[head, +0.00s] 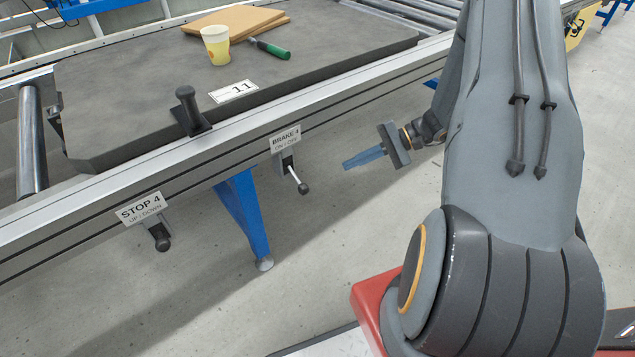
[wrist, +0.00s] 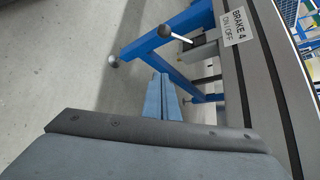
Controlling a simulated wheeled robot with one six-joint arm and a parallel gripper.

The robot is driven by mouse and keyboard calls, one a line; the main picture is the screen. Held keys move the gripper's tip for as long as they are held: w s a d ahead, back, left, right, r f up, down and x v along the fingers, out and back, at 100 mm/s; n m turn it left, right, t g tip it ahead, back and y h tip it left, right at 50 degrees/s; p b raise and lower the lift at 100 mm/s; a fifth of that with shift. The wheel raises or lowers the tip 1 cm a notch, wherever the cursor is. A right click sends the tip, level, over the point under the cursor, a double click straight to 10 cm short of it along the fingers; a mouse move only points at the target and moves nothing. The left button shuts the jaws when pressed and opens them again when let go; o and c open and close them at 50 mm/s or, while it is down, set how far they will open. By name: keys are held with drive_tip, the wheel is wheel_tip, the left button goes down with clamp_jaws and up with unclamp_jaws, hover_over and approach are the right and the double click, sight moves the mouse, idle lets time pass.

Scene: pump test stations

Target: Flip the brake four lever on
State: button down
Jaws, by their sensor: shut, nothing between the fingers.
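The brake four lever (head: 301,187) sticks out from the conveyor's side rail under the label "BRAKE 4 ON / OFF" (head: 286,138). It is a thin rod with a dark ball knob, pointing outward and down in the head view. In the wrist view the lever (wrist: 168,31) shows at the upper middle, beside its label (wrist: 234,24). My gripper (head: 347,164) is to the right of the lever, apart from it. Its blue fingers are together and empty, and they show in the wrist view (wrist: 163,98) below the lever.
The "STOP 4" lever (head: 161,240) hangs from the same rail (head: 200,167) at the left. A dark plate (head: 130,90) on the conveyor bears a black post, a cup (head: 216,48), a green-handled tool and brown boards. A blue leg (head: 243,212) stands below. The floor beside the rail is clear.

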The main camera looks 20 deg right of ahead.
sight(298, 182)
drive_tip(key=a+f+b, duration=0.2)
drive_tip(key=a+f, duration=0.1)
drive_tip(key=a, duration=0.8)
drive_tip(key=shift+s+a+b, duration=0.2)
drive_tip(key=shift+s+b, duration=0.1)
drive_tip(key=shift+r, duration=0.1)
drive_tip(key=shift+r+g+p, duration=0.2)
drive_tip(key=shift+g+p, duration=0.1)
drive_tip(key=shift+p, duration=0.3)
